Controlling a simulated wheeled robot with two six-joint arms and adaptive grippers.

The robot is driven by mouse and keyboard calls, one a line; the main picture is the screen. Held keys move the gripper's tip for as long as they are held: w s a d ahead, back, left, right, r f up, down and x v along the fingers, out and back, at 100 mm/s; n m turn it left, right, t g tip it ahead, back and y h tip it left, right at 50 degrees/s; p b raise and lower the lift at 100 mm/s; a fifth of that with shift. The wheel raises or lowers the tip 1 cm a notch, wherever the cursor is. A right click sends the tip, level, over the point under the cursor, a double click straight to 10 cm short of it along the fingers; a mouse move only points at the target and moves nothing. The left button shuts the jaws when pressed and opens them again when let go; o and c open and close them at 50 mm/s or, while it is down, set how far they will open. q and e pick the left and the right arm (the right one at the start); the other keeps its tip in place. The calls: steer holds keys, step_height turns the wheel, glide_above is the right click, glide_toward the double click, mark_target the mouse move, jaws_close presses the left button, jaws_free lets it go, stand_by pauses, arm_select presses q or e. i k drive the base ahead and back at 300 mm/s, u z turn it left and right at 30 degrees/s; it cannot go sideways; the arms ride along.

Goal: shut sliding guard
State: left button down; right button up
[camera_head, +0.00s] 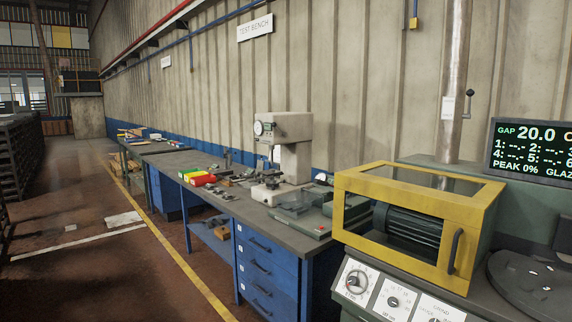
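The sliding guard (468,210) is a yellow box frame with clear panels, on the machine at the right. A dark upright handle (455,251) is on its front right post. A dark ribbed cylindrical part (410,229) shows through the front panel. A dark round plate (530,285) lies uncovered to the right of the guard, cut off by the picture edge. I cannot tell from this view how far the guard has slid. Neither of my grippers is in view.
A control panel with dials (392,299) is below the guard. A display (532,150) reading GAP 20.0 stands behind at the right. A grey workbench (240,205) with blue drawers, a press-like device (284,150) and small parts runs left. The floor aisle at left is mostly clear.

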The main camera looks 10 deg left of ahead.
mark_target(463, 216)
steer(key=u, duration=0.55)
steer(key=i, duration=2.05)
steer(key=z, duration=0.7)
